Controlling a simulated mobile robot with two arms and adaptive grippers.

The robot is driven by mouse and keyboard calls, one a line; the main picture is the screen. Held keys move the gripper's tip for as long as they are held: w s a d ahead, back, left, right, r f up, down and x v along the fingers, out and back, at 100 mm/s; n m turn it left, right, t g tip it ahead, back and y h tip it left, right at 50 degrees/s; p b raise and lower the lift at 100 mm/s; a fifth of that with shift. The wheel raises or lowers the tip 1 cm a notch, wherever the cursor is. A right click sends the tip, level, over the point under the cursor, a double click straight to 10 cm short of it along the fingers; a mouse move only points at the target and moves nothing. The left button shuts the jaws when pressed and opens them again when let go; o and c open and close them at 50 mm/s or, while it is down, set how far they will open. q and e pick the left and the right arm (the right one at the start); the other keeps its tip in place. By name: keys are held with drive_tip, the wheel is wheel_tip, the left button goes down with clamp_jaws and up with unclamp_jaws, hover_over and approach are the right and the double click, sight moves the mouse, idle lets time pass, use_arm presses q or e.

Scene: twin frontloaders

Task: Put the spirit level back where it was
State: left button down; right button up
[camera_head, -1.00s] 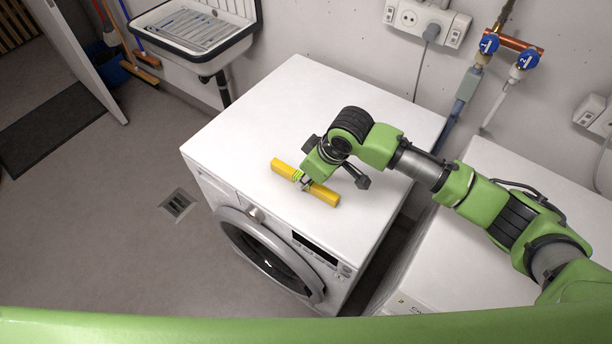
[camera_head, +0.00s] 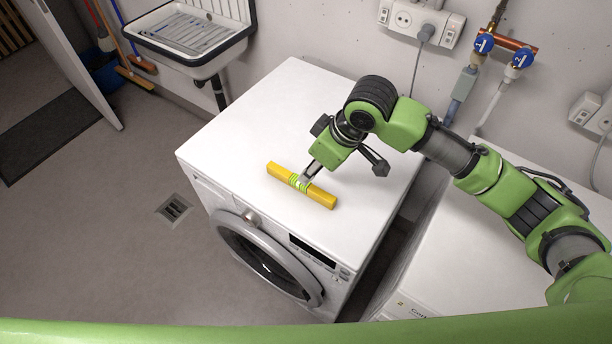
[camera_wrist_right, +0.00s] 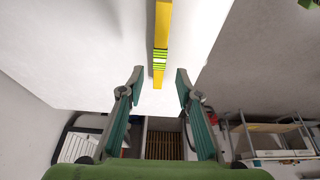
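The spirit level is a yellow bar (camera_head: 320,195) with green stripes. It lies flat on the white top of the left washing machine (camera_head: 262,125), near the front edge. My right gripper (camera_head: 305,180) is at the level's back side, close to its striped middle. In the right wrist view the two fingers (camera_wrist_right: 160,80) are spread apart, with the level (camera_wrist_right: 162,25) ahead and between their lines. The fingers do not press on it; the exact gap is hard to tell. My left gripper is not in view.
A second white machine (camera_head: 445,250) stands to the right, across a narrow dark gap. A sink (camera_head: 190,35) hangs on the back wall, and sockets (camera_head: 420,22) and blue-handled valves (camera_head: 485,43) are above. The rest of the left machine's top is clear.

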drive_tip(key=shift+v, duration=1.9)
